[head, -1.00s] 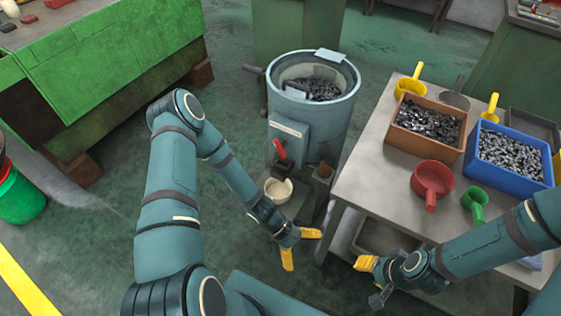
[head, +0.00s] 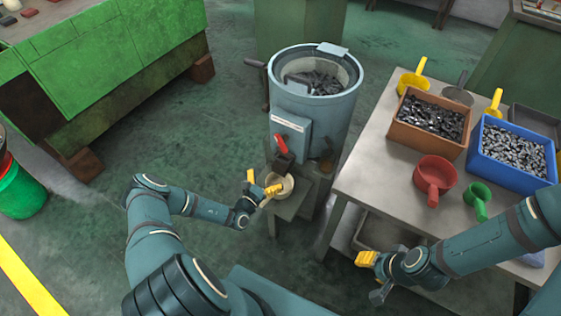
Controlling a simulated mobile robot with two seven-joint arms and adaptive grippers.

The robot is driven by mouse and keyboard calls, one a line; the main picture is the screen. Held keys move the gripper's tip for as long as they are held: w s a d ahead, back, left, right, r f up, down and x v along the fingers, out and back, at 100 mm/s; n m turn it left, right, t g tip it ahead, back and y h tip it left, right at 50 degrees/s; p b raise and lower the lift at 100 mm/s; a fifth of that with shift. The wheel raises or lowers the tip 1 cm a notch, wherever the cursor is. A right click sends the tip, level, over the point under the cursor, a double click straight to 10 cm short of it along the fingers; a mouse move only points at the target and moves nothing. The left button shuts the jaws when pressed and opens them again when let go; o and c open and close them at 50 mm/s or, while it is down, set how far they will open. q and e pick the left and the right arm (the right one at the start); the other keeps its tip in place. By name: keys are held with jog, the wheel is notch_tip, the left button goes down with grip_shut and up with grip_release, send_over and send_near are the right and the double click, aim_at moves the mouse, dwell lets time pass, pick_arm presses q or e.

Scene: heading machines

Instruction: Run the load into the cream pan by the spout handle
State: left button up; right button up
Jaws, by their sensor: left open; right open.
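The grey-blue drum (head: 337,119) stands upright at centre with dark metal pieces (head: 322,83) inside. On its front, the red spout handle (head: 281,144) sits above a dark spout (head: 284,160). The cream pan (head: 285,181) is below the spout on a small stand; its inside is partly hidden by a yellow finger. My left gripper (head: 263,184) is open, its fingers at the pan's left side and overlapping it in the picture; whether they touch is unclear. My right gripper (head: 371,270) is open and empty in front of the bench.
The bench (head: 382,195) at right holds a brown bin (head: 408,139), a blue bin (head: 500,173), a red pan (head: 433,175), a green scoop (head: 477,202) and yellow scoops. A green machine (head: 110,70) stands at left. The floor between is clear.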

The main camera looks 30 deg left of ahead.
aim_at(280, 160)
pick_arm(q)
jog(key=w, duration=0.3)
jog(key=w+b, duration=0.1)
jog(key=w, duration=0.2)
jog(key=w+d+b, duration=0.1)
jog(key=w, duration=0.2)
jog(key=shift+w, duration=0.4)
jog(key=c, duration=1.2)
jog(key=shift+s+a, duration=0.1)
jog(key=shift+s, duration=0.05)
jog(key=shift+c, duration=0.2)
